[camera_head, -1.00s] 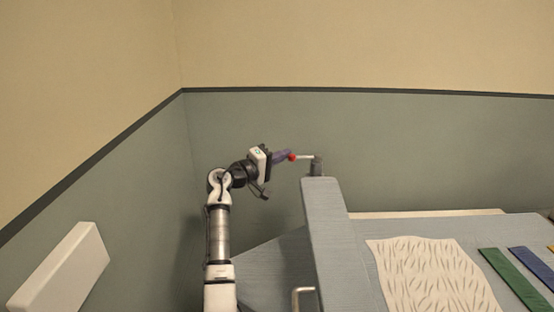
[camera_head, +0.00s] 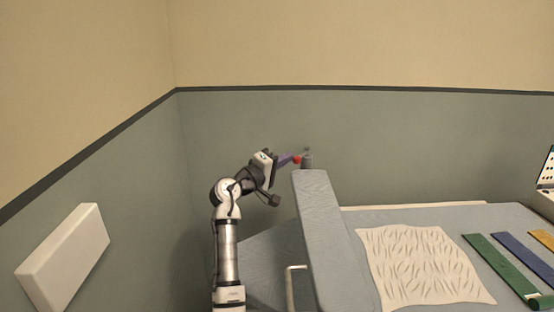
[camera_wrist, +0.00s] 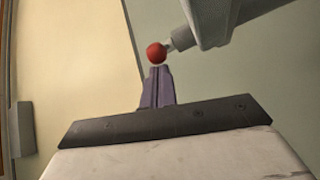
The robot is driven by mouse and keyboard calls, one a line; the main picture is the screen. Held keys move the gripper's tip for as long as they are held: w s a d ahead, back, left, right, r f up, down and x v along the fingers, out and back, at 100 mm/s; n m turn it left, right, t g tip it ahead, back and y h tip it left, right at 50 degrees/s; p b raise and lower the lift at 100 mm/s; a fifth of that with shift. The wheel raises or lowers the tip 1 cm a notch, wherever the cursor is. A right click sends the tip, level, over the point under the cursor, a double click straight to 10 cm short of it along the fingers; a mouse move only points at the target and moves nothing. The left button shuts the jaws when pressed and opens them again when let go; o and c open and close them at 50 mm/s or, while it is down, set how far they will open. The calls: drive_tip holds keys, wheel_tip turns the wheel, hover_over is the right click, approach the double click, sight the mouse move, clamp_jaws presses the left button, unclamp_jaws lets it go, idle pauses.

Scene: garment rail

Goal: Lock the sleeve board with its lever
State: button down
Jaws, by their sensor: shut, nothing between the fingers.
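The sleeve board (camera_head: 320,225) is a long, narrow grey-blue padded board standing above the ironing table. At its far end is a grey post (camera_head: 308,160) with a lever that ends in a red ball knob (camera_head: 297,160). My gripper (camera_head: 290,158) is at the left of the knob, its purple fingers pointing at it. In the wrist view the fingers (camera_wrist: 157,88) are shut and empty, with the red ball (camera_wrist: 156,53) right at their tips; touching looks likely but I cannot be sure. The grey post (camera_wrist: 215,20) shows at the upper right.
A patterned cream cloth (camera_head: 420,265) lies on the table right of the board. Green (camera_head: 500,262) and blue (camera_head: 520,255) strips lie further right. A metal bracket (camera_head: 291,288) stands by the board's near end. A white panel (camera_head: 62,256) is at the left wall.

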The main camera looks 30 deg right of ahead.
drive_tip(key=shift+s+d, duration=0.35)
drive_tip(key=shift+s, duration=0.4)
drive_tip(key=shift+s+d, duration=0.35)
drive_tip(key=shift+s, duration=0.35)
drive_tip(key=b+v, duration=0.4)
drive_tip(key=v, duration=0.9)
drive_tip(key=shift+s+a, duration=0.2)
drive_tip(key=shift+a, duration=0.15)
